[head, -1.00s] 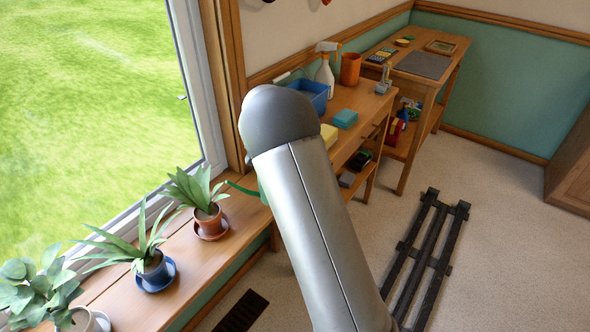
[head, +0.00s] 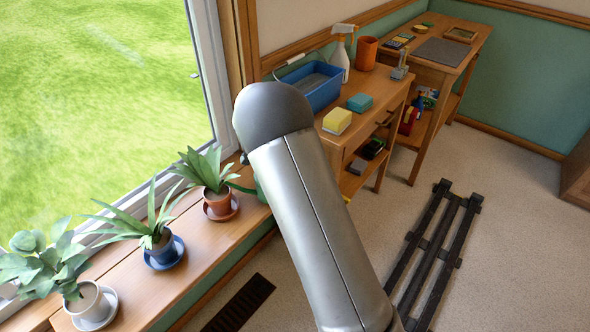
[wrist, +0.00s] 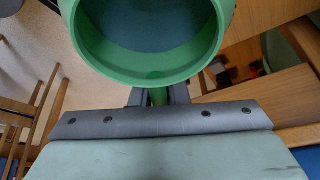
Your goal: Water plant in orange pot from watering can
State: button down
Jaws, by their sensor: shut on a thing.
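The orange pot (head: 217,204) stands on its saucer on the windowsill, rightmost of three potted plants, with long green leaves. The green watering can (head: 262,190) is mostly hidden behind my arm in the head view; its thin spout points left, at the right-hand leaves above the pot. I cannot tell whether the spout touches them, and no water shows. In the wrist view the can's round open top (wrist: 150,78) fills the upper middle. My gripper (wrist: 158,97) is shut on the can at its near side. In the head view my gripper is hidden behind my arm.
A blue pot (head: 161,247) and a white pot (head: 88,303) with plants stand farther left on the sill (head: 213,250). The window is behind them. A wooden table at the right holds a blue bin (head: 322,91), spray bottle (head: 341,58) and sponges.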

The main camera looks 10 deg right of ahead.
jog(key=shift+d+r+h+p, duration=0.1)
jog(key=shift+r+h+p, duration=0.8)
jog(key=shift+r, duration=1)
jog(key=shift+a+r+h+p, duration=0.15)
jog(key=shift+r+h+p, duration=0.4)
jog(key=shift+r, duration=0.45)
jog(key=shift+a+r+h+p, duration=0.1)
jog(key=shift+r+h+p, duration=0.3)
jog(key=shift+r+h, duration=0.45)
jog(key=shift+a+r+t+h+b, duration=0.15)
jog(key=shift+r+b, duration=0.05)
jog(key=shift+r, duration=0.25)
jog(key=shift+a+r+t+h+b, duration=0.15)
jog(key=shift+r, duration=0.6)
jog(key=shift+s+a+r+h+b, duration=0.1)
jog(key=shift+a+r+h+b, duration=0.15)
jog(key=shift+r+h, duration=0.3)
jog(key=shift+a+r+h+b, duration=0.2)
jog(key=shift+r+h, duration=0.15)
jog(key=shift+r, duration=0.35)
jog(key=shift+a, duration=0.1)
jog(key=shift+a+r+h, duration=0.25)
jog(key=shift+r+h, duration=0.15)
jog(key=shift+r, duration=0.25)
jog(key=shift+a+b, duration=0.1)
jog(key=shift+b, duration=0.2)
